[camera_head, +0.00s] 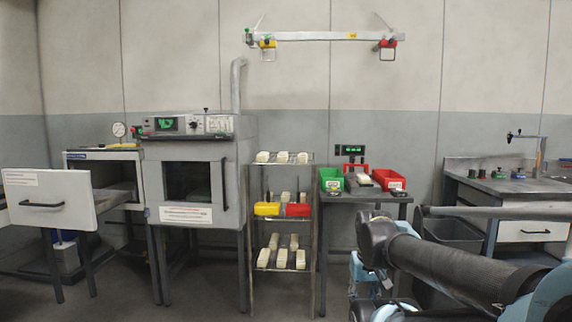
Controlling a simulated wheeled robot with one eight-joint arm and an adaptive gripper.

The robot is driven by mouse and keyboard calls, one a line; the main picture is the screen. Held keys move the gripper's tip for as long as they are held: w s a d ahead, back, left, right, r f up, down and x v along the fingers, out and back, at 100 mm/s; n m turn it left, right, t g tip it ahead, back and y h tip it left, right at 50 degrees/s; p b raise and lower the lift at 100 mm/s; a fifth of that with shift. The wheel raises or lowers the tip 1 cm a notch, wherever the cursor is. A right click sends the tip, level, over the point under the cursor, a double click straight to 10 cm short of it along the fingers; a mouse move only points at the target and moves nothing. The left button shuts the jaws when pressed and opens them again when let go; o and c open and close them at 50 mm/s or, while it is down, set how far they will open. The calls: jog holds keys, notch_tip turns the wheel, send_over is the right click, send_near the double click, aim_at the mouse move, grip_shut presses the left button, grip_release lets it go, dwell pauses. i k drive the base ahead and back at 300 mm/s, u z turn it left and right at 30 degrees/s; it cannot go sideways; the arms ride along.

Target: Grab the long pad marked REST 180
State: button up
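Several cream pads lie on a wire rack (312,225) with three shelves near the middle of the view. Top-shelf pads (283,157) sit side by side. Bottom-shelf pads (282,258) lie in front of others, and some look longer. On the middle shelf, a yellow piece (267,209) and a red piece (297,210) partly hide what is behind them. No REST 180 marking can be read at this size, so I cannot tell which pad bears it. My arm shows at the lower right, but my gripper's fingers do not show.
A grey oven (236,140) stands left of the rack, with an open cabinet (105,155) and its drawer-like front (48,200) further left. A workbench (510,184) stands at right.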

aim_at(282, 156)
jog(key=z, duration=1.1)
jog(key=i, duration=2.15)
jog(key=u, duration=1.85)
jog(key=k, duration=0.25)
jog(key=z, duration=0.5)
